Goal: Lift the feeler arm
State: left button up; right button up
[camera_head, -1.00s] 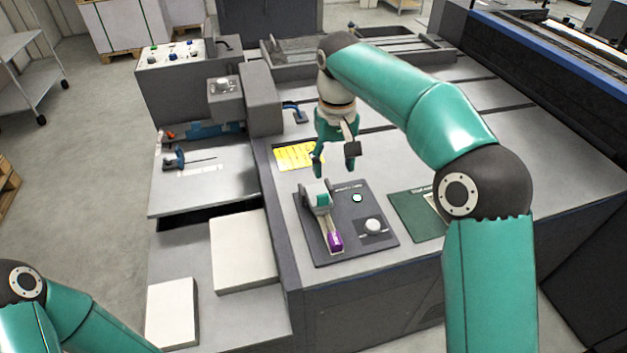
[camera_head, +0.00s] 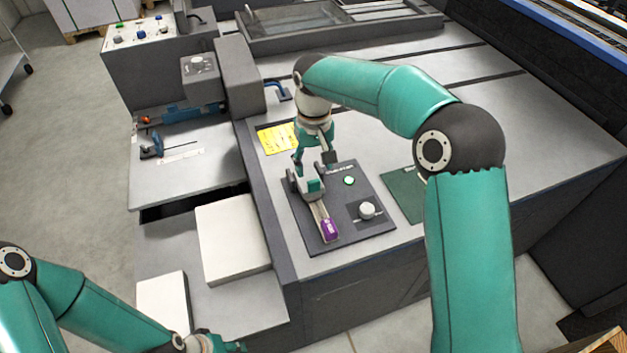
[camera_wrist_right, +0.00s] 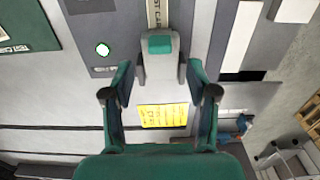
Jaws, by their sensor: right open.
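The feeler arm (camera_head: 318,208) is a pale lever with a purple end (camera_head: 329,229), lying down along a dark panel (camera_head: 350,237). Its grey pivot block with a teal top (camera_head: 315,186) stands at the panel's far left. My right gripper (camera_head: 312,165) is just above and behind this block. In the right wrist view, my open right gripper (camera_wrist_right: 160,92) has one finger on each side of the block (camera_wrist_right: 160,62), with nothing held. The purple end is outside that view. My left gripper (camera_head: 222,345) is at the bottom edge, partly cut off.
The panel also bears a green button (camera_head: 349,181) and a pale knob (camera_head: 367,210). A yellow label (camera_head: 279,138) lies behind it, and a dark green card (camera_head: 404,195) to its right. White paper stacks (camera_head: 232,240) stand at the left on a lower shelf.

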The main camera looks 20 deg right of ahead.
aim_at(314, 181)
notch_tip(314, 181, down, 7)
jog(key=shift+r, duration=0.15)
grip_shut()
dwell(0.5)
